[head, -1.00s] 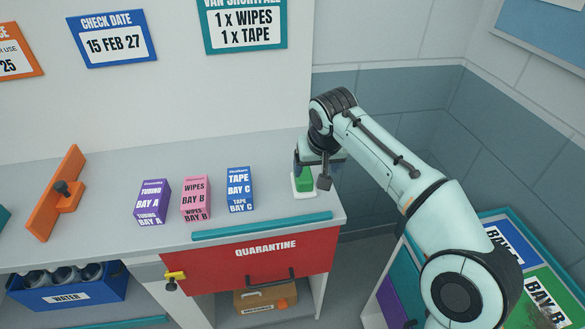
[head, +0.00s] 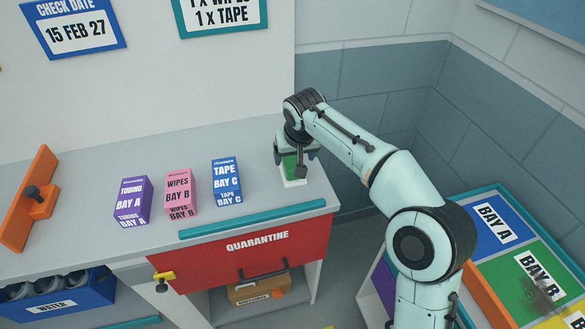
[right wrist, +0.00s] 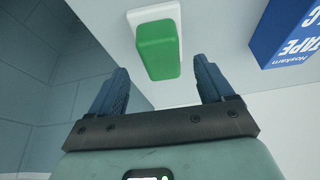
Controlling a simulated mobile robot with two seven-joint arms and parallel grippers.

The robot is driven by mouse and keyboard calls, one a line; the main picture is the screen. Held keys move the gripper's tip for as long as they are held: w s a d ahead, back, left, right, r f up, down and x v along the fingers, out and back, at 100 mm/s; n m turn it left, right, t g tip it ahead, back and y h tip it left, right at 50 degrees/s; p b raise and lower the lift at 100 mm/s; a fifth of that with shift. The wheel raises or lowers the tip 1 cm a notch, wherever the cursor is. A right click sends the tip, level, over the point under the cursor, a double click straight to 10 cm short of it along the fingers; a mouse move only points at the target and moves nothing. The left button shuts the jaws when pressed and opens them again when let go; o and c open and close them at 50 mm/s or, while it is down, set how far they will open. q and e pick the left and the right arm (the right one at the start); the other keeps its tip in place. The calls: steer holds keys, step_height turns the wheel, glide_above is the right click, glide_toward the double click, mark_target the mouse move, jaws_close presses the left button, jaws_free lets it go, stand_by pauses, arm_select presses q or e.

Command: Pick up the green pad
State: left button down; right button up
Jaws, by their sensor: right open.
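The green pad (head: 290,165) stands on a white base (head: 296,183) at the right end of the grey counter, partly hidden by my right gripper in the head view. My right gripper (head: 297,154) is above and around the pad's position, pointing down. In the right wrist view the green pad (right wrist: 157,50) lies ahead of the open fingers (right wrist: 160,76), roughly centred between them, with the white base (right wrist: 153,14) behind it. The fingers look clear of the pad. My left gripper is not in view.
A blue tape box (head: 227,182), pink wipes box (head: 180,192) and purple tubing box (head: 132,202) stand left of the pad. A teal strip (head: 253,218) edges the counter above the red quarantine drawer (head: 250,252). Walls stand behind; a bay tray (head: 475,200) is at right.

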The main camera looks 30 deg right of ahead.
mark_target(292, 160)
steer(key=x, duration=0.4)
steer(key=shift+w+f, duration=0.1)
steer(key=shift+w, duration=0.2)
steer(key=c, duration=1.1)
step_height(292, 160, up, 9)
steer(key=shift+p, duration=1.25)
step_height(292, 160, up, 11)
steer(key=p, duration=0.5)
